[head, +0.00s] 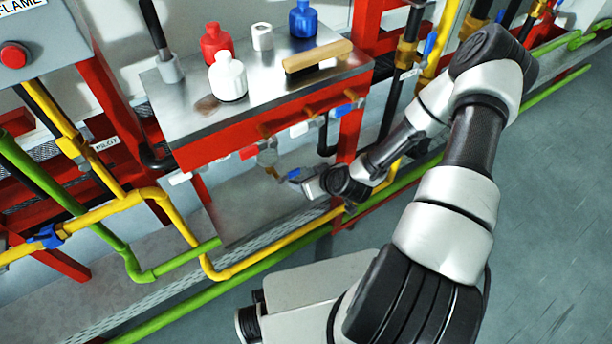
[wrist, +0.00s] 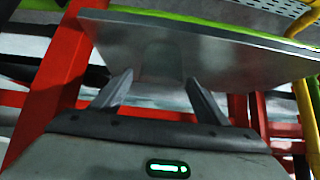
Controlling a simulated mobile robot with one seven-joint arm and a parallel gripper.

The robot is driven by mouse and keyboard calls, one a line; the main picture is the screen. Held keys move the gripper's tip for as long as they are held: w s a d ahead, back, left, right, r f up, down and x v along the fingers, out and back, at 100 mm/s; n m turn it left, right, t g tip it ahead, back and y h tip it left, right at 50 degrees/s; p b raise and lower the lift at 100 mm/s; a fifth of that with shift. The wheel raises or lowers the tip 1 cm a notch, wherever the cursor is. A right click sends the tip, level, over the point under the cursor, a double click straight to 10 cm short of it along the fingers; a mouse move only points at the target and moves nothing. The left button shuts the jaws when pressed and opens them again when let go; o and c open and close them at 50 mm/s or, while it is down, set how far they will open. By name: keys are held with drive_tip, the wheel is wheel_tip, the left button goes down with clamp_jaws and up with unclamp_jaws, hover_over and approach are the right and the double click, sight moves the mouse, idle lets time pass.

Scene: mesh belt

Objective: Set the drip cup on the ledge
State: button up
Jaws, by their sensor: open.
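A faint, see-through, cup-like shape (wrist: 162,60), which may be the drip cup, shows in the wrist view beyond my fingers, against a grey metal plate. I cannot tell whether it stands on the plate or is a reflection. The plate, which looks like the ledge (head: 240,212), is below the red-fronted bench in the head view; it also shows in the wrist view (wrist: 225,52). My gripper (head: 284,174) is under the bench's front, near the valves. In the wrist view its fingers (wrist: 152,88) are apart, with nothing clearly held between them.
The steel bench top (head: 190,108) carries a white bottle (head: 228,78), a red bottle (head: 216,43), a blue bottle (head: 303,20), a small white cylinder (head: 262,37) and a brush (head: 317,57). Yellow pipes (head: 240,268) and green pipes run low in front. Open floor (head: 545,210) is at right.

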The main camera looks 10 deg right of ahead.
drive_tip(key=p+v, duration=0.1)
drive_tip(key=v, duration=0.9)
drive_tip(key=shift+p, duration=0.4)
